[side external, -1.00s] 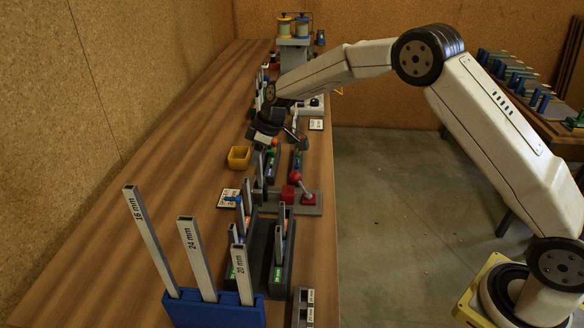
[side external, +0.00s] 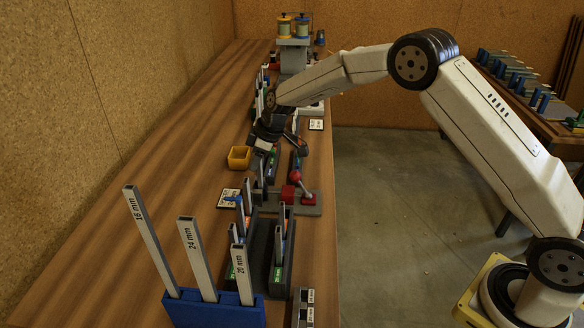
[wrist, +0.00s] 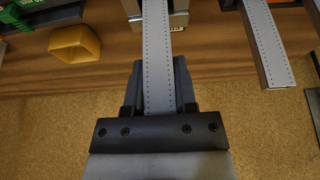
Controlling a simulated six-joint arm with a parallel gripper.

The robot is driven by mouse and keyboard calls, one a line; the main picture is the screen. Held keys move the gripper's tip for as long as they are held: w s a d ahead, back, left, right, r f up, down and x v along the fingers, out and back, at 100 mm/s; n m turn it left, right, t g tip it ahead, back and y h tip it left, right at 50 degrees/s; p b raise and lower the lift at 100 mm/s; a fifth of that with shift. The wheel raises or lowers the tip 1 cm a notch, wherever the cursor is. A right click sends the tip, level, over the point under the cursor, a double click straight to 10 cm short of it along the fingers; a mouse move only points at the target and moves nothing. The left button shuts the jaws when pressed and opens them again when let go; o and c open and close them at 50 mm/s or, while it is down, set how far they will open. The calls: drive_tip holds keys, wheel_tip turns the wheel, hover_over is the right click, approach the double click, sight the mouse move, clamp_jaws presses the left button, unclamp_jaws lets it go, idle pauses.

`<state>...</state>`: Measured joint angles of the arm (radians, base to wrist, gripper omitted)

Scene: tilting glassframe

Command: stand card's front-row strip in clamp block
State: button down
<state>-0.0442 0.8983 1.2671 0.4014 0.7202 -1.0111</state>
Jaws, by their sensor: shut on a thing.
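My gripper (side external: 270,134) is over the middle of the bench in the side view. In the wrist view my gripper (wrist: 158,68) is shut on a long grey strip (wrist: 156,40) with dotted edges. The strip runs from between the jaws up to a pale block (wrist: 179,17) at the top edge. I cannot tell whether it is seated in that block. A white card (side external: 228,198) lies on the bench left of a grey block with a red-knobbed lever (side external: 311,203). Which block is the clamp block is not clear.
A yellow bin (side external: 239,157) stands left of my gripper; it also shows in the wrist view (wrist: 75,42). Another grey strip (wrist: 266,45) is at the right there. A blue holder (side external: 214,309) with tall marked strips stands in front. The bench's left side is clear.

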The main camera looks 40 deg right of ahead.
drive_tip(key=shift+f, duration=0.8)
drive_tip(key=shift+c, duration=1.6)
unclamp_jaws()
drive_tip(key=v, duration=0.7)
drive_tip(key=shift+r, duration=0.3)
drive_tip(key=shift+s+d, duration=0.15)
drive_tip(key=s+d+m+h, duration=0.1)
drive_tip(key=s+m, duration=0.2)
drive_tip(key=s, duration=0.7)
drive_tip(key=s+d+f+m+h, duration=0.1)
drive_tip(key=s+d+m, duration=0.1)
drive_tip(key=s, duration=0.8)
drive_tip(key=s+d+f+m+h, duration=0.1)
drive_tip(key=s+m, duration=0.3)
drive_tip(key=s, duration=0.7)
drive_tip(key=shift+d+f+g, duration=0.25)
drive_tip(key=shift+d+g, duration=0.05)
drive_tip(key=shift+d, duration=0.25)
